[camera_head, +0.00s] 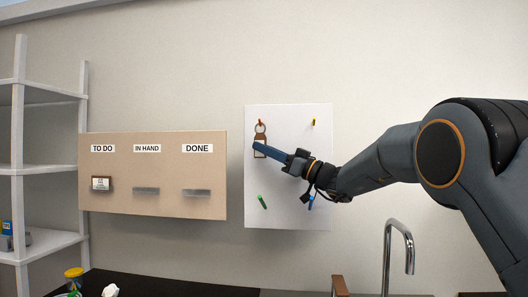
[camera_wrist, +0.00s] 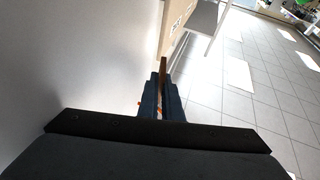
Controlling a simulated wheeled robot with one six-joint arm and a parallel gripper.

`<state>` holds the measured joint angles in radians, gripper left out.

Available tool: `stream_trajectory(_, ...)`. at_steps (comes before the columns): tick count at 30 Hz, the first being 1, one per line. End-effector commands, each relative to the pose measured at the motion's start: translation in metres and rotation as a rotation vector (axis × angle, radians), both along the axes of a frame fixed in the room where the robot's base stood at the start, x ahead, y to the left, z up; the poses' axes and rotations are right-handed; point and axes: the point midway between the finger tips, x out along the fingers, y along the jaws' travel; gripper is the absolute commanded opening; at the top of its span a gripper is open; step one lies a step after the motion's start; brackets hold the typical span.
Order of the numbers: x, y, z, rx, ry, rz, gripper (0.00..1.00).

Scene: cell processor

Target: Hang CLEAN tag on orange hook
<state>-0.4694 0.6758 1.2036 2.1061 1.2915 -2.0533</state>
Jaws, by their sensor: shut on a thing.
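The tag (camera_head: 259,140) has a brown upper part with a ring at its top. It is at the upper left of the white board (camera_head: 287,185). The orange hook (camera_head: 260,122) is on that board, and the tag's ring appears at or just below it in the head view. I cannot tell whether the ring is around the hook. My gripper (camera_head: 259,149) is shut on the tag's lower part, covering some of it. In the wrist view, my gripper (camera_wrist: 161,85) has its jaws close together with a thin brown edge of the tag (camera_wrist: 163,66) beyond them. Any lettering is unreadable.
A yellow hook (camera_head: 314,122), a green hook (camera_head: 262,202) and a blue hook (camera_head: 311,203) are also on the white board. A tan board (camera_head: 152,172) labelled TO DO, IN HAND and DONE hangs to its left. A tap (camera_head: 400,240) stands at the lower right.

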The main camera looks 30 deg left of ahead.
Motion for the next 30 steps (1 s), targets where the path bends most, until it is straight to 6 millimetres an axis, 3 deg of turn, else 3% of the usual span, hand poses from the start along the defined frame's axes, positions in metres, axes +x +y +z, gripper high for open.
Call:
stream_trajectory(13, 0.0006, 0.0, -0.003, -0.002, 0.003, 0.0, 0.0)
stream_trajectory(18, 0.0007, -0.0001, -0.0034, -0.002, 0.004, -0.001, 0.27)
stream_trajectory(23, 0.0009, -0.0001, -0.0039, -0.003, 0.004, 0.0, 0.27)
stream_trajectory(26, 0.0009, -0.0001, -0.0042, -0.003, 0.004, 0.0, 0.39)
stream_trajectory(30, 0.0013, -0.0001, -0.0045, -0.003, 0.006, -0.001, 0.42)
